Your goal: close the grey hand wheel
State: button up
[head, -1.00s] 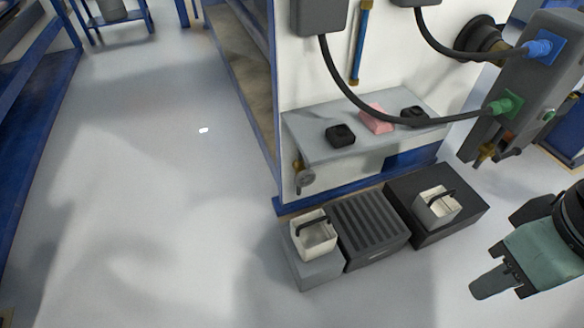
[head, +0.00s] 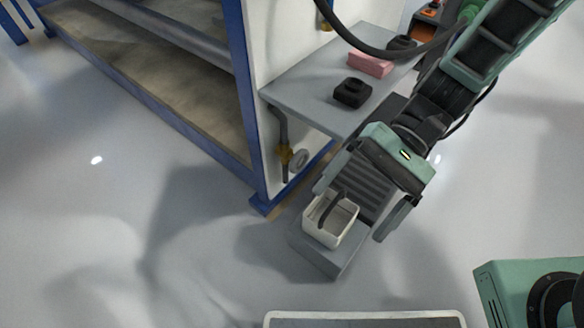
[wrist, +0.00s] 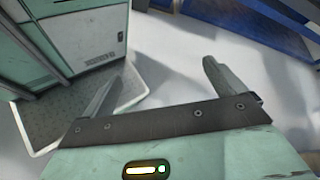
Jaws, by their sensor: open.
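The grey hand wheel (head: 299,159) is a small round wheel on a brass valve (head: 285,154) with a grey pipe. It sits low at the end of the white panel, under the shelf, in the head view. My gripper (head: 359,203) is open and empty, to the right of the wheel and nearer the camera, above the white basket. It is apart from the wheel. In the wrist view my gripper (wrist: 164,70) has its fingers spread with nothing between them. The wheel does not show in the wrist view.
A white basket with a dark handle (head: 331,220) stands on a grey block (head: 338,260) beside a ribbed dark box (head: 362,185). The grey shelf (head: 318,98) carries a black object (head: 352,92) and a pink block (head: 370,64). The floor at left is clear.

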jog(key=w+a+f+m+t+y+b, duration=0.1)
jog(key=w+f+m+t+y+b, duration=0.15)
jog(key=w+f+m+y, duration=0.4)
jog(key=m+t+b, duration=0.7)
jog(key=m+t, duration=1)
send_near(302, 162)
jog(key=shift+h, duration=0.35)
jog(key=b+x, duration=0.6)
jog(key=x, duration=0.6)
jog(key=shift+w+a+r, duration=0.15)
jog(key=shift+w+a, duration=0.15)
jog(key=shift+a, duration=0.05)
